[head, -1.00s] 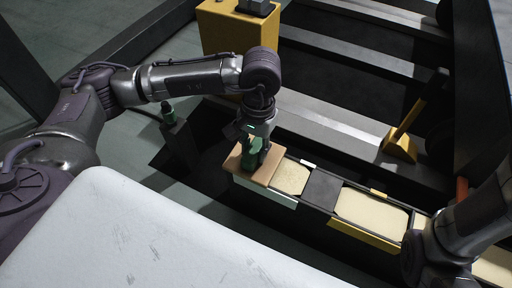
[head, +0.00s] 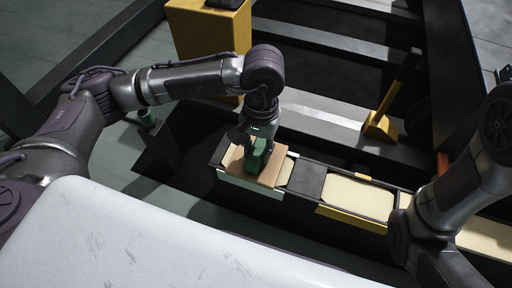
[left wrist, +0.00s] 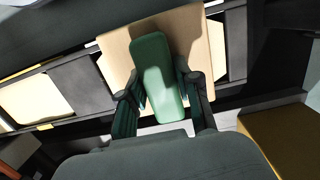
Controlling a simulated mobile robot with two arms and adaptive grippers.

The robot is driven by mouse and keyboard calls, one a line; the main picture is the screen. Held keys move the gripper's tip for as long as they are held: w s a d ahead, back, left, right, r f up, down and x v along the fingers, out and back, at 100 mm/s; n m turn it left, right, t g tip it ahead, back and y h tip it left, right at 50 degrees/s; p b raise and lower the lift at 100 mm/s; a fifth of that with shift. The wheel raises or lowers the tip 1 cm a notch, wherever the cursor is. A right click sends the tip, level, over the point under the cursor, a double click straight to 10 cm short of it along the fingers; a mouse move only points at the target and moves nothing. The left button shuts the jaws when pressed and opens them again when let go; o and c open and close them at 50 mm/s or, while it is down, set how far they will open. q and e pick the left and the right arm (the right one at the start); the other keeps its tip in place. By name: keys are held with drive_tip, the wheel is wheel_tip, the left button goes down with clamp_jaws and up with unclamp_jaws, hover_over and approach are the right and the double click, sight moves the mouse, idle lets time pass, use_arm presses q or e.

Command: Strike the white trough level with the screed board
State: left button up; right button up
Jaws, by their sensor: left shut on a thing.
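The screed board is a tan wooden plate (head: 271,178) with a green handle (head: 258,158). It lies across the top of the white trough (head: 250,187), covering most of it. A strip of pale fill (head: 287,172) shows at the trough's right end; the fill under the board is hidden. My left gripper (head: 256,153) is shut on the green handle from above. In the left wrist view its fingers (left wrist: 160,85) stand on either side of the handle (left wrist: 157,65), with the board (left wrist: 205,45) beneath. My right arm shows at the right, but its gripper is not visible.
A dark spacer (head: 308,181) separates the white trough from a yellow trough (head: 352,218) with pale fill. A yellow wedge-shaped tool with an upright handle (head: 380,126) stands behind. A yellow block (head: 212,40) stands at the back left. Dark beams with gaps lie beyond.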

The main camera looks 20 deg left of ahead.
sight(277, 166)
use_arm(q)
drive_tip(key=shift+d, duration=0.1)
drive_tip(key=shift+s+d+r+b, duration=0.1)
drive_tip(key=shift+d+b, duration=0.35)
drive_tip(key=shift+d, duration=2.1)
drive_tip(key=shift+a, duration=0.15)
drive_tip(key=shift+a+b, duration=0.7)
drive_tip(key=shift+a, duration=1.8)
